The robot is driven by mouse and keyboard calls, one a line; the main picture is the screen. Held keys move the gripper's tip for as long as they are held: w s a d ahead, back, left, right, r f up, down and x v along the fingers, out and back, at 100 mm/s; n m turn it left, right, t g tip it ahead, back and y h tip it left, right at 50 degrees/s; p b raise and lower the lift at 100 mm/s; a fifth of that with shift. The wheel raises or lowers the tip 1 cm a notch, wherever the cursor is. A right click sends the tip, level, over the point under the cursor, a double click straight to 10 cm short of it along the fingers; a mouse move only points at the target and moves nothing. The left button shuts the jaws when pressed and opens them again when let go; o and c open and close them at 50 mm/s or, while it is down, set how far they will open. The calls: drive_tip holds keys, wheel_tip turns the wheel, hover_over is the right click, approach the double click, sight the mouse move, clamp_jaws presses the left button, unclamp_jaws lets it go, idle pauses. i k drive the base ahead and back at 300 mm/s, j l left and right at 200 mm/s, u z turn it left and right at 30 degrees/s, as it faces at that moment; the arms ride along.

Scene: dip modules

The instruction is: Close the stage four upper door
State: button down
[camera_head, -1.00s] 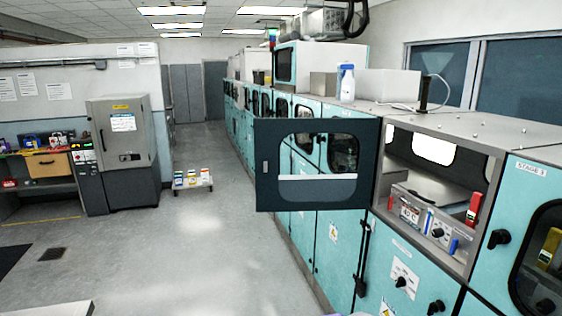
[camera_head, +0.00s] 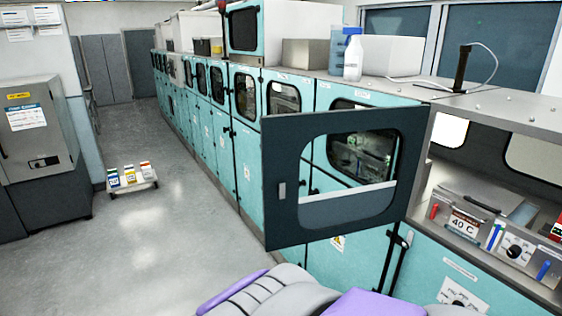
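An upper door (camera_head: 281,215) with a dark frame and a window stands swung open, out over the aisle. A small light handle (camera_head: 282,190) is on its left side, and its hinge side is at the right, by the open compartment (camera_head: 470,185). Inside the compartment are a metal lid, a "40 C" label (camera_head: 463,223) and a control knob (camera_head: 514,251). I cannot read a stage number on this door. My gripper is not in view. A grey and purple part of my own body shows at the bottom edge.
Closed teal cabinets (camera_head: 245,160) run back along the right side of the aisle. A white bottle (camera_head: 352,56) stands on top of them. A low cart (camera_head: 132,178) with small boxes stands on the floor at left. The grey floor (camera_head: 150,250) between is clear.

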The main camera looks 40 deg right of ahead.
sight(293, 220)
drive_tip(key=i, duration=1.8)
drive_tip(key=i+z, duration=0.2)
drive_tip(key=z, duration=0.3)
drive_tip(key=i+j+z, duration=0.1)
drive_tip(key=z, duration=0.35)
drive_tip(key=i+j+z, duration=0.15)
drive_tip(key=z, duration=2.75)
drive_tip(key=k+j+u, duration=0.45)
